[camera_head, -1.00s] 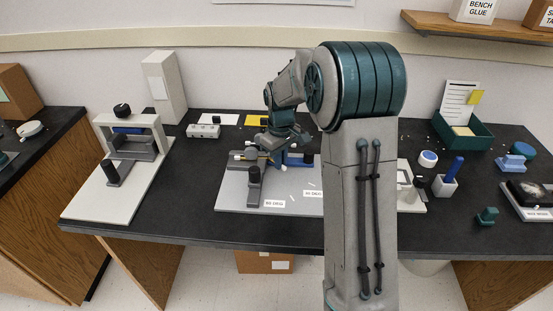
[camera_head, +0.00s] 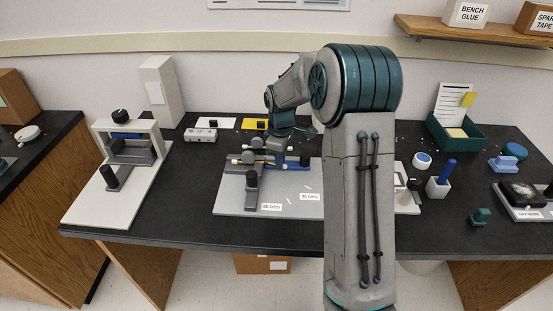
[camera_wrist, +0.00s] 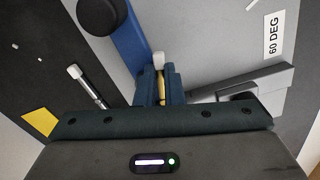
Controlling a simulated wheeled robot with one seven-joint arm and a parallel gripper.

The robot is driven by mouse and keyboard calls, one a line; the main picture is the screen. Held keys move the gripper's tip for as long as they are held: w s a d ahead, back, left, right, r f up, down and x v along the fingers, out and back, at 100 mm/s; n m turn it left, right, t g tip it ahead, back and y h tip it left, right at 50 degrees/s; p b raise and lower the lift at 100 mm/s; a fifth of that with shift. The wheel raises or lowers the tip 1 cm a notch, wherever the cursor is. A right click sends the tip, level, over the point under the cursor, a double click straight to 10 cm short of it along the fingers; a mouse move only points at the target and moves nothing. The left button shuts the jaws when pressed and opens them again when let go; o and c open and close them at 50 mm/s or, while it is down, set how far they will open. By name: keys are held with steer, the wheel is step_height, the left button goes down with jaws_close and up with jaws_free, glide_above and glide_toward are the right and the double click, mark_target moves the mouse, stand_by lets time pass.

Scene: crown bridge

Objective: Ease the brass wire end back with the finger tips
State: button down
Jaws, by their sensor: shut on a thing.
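In the wrist view my gripper (camera_wrist: 157,72) has its two blue fingers closed on a brass-yellow piece (camera_wrist: 161,88), which looks like the brass wire end. A white tip (camera_wrist: 158,58) shows just beyond the fingers. In the head view my gripper (camera_head: 279,160) is low over the bending fixture on the grey board (camera_head: 229,199), its tips partly hidden. A thin yellow wire with a white end (camera_head: 242,161) lies across the fixture to its left. The fixture has a blue bar (camera_wrist: 127,40) with a black knob (camera_wrist: 101,15), beside the fingers in the wrist view.
A grey arm of the fixture (camera_wrist: 232,82) lies close right of the fingers. A metal rod with a white cap (camera_wrist: 86,86) is to the left. A white press (camera_head: 125,140) stands at the left of the bench; a green tray (camera_head: 455,135) is at the right.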

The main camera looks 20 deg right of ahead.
steer(key=c, duration=1.5)
jaws_free()
steer(key=shift+r, duration=0.15)
steer(key=shift+d, duration=0.1)
steer(key=shift+r, duration=0.15)
steer(key=shift+w+r+p, duration=0.1)
steer(key=shift+r+p, duration=0.4)
steer(key=shift+p, duration=0.05)
steer(key=r+p, duration=0.1)
steer(key=r, duration=0.1)
steer(key=r+p, duration=0.4)
steer(key=shift+s+a+r, duration=0.2)
steer(key=shift+s+r, duration=0.05)
